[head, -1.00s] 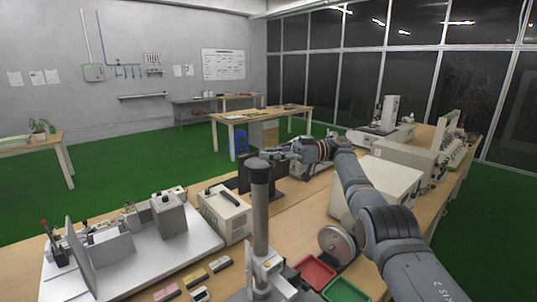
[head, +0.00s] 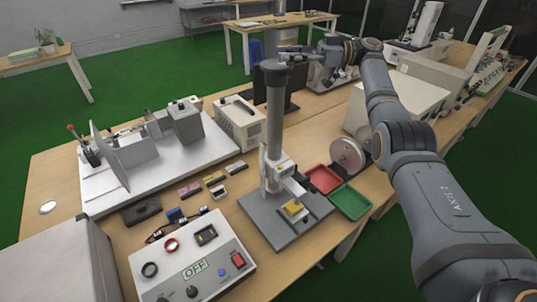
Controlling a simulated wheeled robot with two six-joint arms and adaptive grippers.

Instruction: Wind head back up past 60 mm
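A test stand with a tall grey column (head: 276,115) rises from a flat grey base (head: 270,225) on the bench. The head (head: 279,172), a light grey carriage, sits low on the column, just above a small yellow block (head: 295,210) on the base. No height reading can be made out. My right gripper (head: 290,54) is by the dark cap at the column's top, its fingers pointing left. I cannot tell whether it touches the cap, or whether its fingers are open or shut. My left gripper is out of view.
A red tray (head: 322,180) and a green tray (head: 349,202) lie right of the stand. A control box (head: 193,262) with an "OFF" display stands at the front left. A white instrument (head: 239,122) and a platform of equipment (head: 170,165) fill the bench's left side.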

